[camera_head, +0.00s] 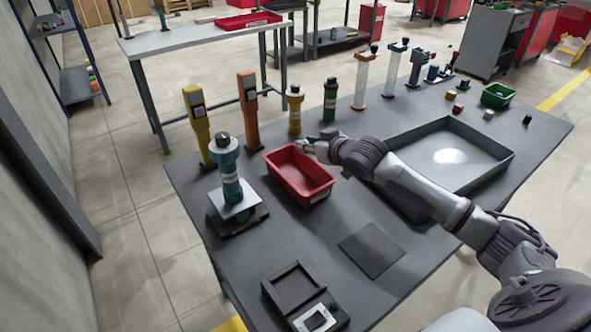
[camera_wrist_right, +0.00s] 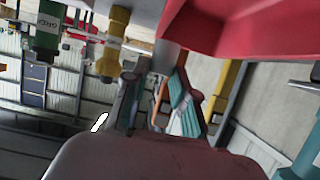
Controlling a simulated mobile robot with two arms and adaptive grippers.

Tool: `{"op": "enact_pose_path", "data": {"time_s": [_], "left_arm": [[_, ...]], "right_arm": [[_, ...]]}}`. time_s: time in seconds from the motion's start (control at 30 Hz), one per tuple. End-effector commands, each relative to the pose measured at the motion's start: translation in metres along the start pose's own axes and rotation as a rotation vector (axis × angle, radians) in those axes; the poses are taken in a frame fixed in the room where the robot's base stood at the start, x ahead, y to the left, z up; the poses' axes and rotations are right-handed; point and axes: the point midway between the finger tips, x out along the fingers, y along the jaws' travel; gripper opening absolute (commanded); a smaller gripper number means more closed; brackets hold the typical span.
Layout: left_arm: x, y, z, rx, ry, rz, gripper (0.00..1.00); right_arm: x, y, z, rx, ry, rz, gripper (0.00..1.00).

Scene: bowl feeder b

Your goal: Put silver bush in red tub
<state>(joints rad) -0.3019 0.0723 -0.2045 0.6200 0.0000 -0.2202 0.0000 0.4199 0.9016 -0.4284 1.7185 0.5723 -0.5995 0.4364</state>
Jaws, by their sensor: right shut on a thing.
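The red tub (camera_head: 291,192) stands on the dark table and looks empty inside from the head view. It also fills the top right of the right wrist view (camera_wrist_right: 235,32). My right gripper (camera_head: 308,147) is at the tub's far right rim, at about rim height or a little above. In the right wrist view its fingers (camera_wrist_right: 160,78) are closed on a small grey piece, the silver bush (camera_wrist_right: 167,57), close beside the tub. In the head view the bush is hidden by the gripper. My left gripper is not in view.
A teal bottle-like tool (camera_head: 229,178) on a grey stand is left of the tub. Yellow (camera_head: 198,125) and orange (camera_head: 248,110) uprights and a green cylinder (camera_head: 329,100) stand behind. A large grey tray (camera_head: 500,172) is right. A green bin (camera_head: 497,96) stands at the far right.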

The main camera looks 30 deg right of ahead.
Motion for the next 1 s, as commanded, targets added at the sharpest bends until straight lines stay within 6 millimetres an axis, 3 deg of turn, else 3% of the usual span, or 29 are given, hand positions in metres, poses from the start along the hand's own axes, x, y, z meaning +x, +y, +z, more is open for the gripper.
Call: {"op": "enact_pose_path", "data": {"time_s": [0.1,0.27,0.63,0.97,1.0], "left_arm": [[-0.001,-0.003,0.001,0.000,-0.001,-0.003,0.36],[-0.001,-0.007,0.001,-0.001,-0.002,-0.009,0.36],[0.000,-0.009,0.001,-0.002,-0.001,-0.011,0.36],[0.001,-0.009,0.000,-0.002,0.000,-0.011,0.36],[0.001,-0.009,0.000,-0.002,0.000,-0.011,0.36]], "right_arm": [[0.005,-0.024,0.012,0.004,0.000,-0.003,0.00],[0.009,-0.038,0.020,0.001,0.001,-0.001,0.00],[0.024,-0.040,0.058,0.000,0.000,0.000,0.00],[0.025,-0.040,0.061,0.000,0.000,0.000,0.00],[0.025,-0.039,0.060,0.000,0.000,0.001,0.33]]}}
